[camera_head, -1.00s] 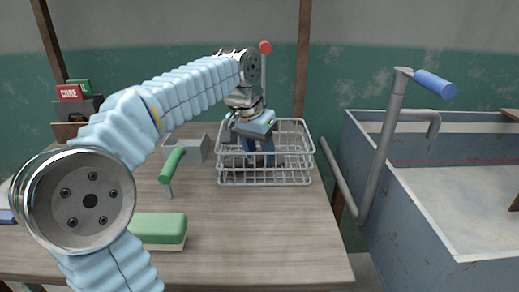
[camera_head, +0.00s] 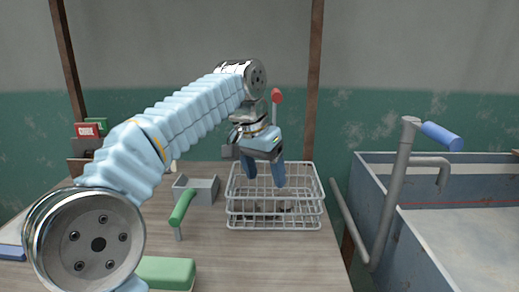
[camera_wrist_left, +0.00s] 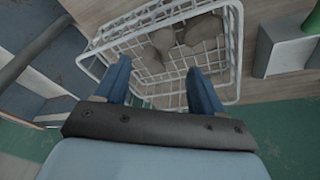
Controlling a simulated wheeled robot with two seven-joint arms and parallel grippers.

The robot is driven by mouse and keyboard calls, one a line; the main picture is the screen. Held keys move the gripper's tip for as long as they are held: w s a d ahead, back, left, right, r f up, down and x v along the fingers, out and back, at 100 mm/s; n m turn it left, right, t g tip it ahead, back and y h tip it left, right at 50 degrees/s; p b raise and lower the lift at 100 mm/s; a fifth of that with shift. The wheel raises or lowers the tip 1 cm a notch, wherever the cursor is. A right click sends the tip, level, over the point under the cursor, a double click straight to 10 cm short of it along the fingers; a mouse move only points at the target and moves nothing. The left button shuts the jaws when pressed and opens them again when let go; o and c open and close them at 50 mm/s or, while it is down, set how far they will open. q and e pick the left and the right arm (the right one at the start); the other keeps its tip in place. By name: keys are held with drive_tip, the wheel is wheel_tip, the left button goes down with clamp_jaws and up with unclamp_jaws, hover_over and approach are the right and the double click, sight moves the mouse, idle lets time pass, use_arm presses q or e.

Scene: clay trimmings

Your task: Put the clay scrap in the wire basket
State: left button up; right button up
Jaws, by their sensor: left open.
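The wire basket (camera_head: 275,228) stands on the table right of centre in the head view; its white rim also shows in the left wrist view (camera_wrist_left: 239,50). Two brown lumps of clay scrap lie in the basket in the left wrist view, one (camera_wrist_left: 160,42) left of the other (camera_wrist_left: 204,29). In the head view they are a dim shape behind the wires. My left gripper (camera_head: 264,177) is open and empty at the basket's top, its blue fingers (camera_wrist_left: 159,68) apart and clear of the lumps. My right gripper is out of view.
A grey box (camera_head: 195,188) and a green-handled tool (camera_head: 182,208) stand left of the basket. A green block (camera_head: 165,272) lies at the front. A red-topped rod (camera_head: 277,97) rises behind the basket. A blue-grey sink (camera_head: 400,235) with a pipe is at right.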

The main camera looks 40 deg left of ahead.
use_arm(q)
drive_tip(key=v, duration=0.6)
drive_tip(key=shift+d, duration=0.1)
idle(0.4)
